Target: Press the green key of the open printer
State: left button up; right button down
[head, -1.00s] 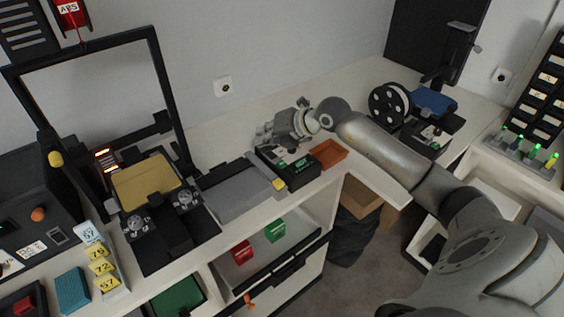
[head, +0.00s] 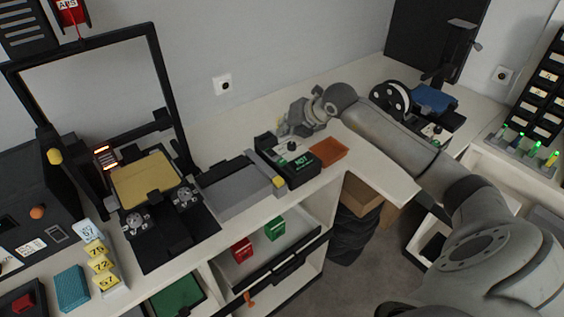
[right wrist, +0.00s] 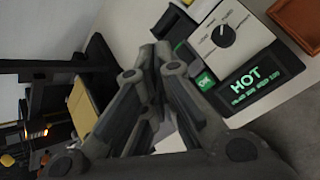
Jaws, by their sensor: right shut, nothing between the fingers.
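The open-frame printer (head: 159,60) stands at the left with a yellow bed (head: 146,181). A black control box (head: 281,150) sits at its right, beyond a grey plate. The green key (right wrist: 205,80), marked OK, is next to the display. My right gripper (head: 287,127) is shut and empty, just behind the control box and apart from the key. In the right wrist view its fingers (right wrist: 147,58) are left of the key. My left gripper is not seen.
An orange tray (head: 328,151) lies right of the control box. A second printer with a blue bed (head: 433,101) and a spool (head: 390,100) stands farther right, near my right arm. Yellow number tags (head: 102,264) stand at the left. The counter behind the grey plate is clear.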

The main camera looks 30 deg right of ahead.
jog(key=b, duration=0.4)
send_over(285, 159)
notch_tip(285, 159, down, 6)
jog(key=shift+f, duration=0.75)
dwell(0.5)
jog(key=shift+f+b, duration=0.35)
jog(key=shift+b, duration=0.25)
jog(key=shift+a+f+b, duration=0.1)
jog(key=shift+f+b, duration=0.45)
jog(key=shift+f, duration=0.05)
dwell(0.4)
jog(key=shift+r, duration=0.1)
jog(key=shift+r+p, duration=0.5)
jog(key=shift+r, duration=0.4)
jog(key=shift+r, duration=0.1)
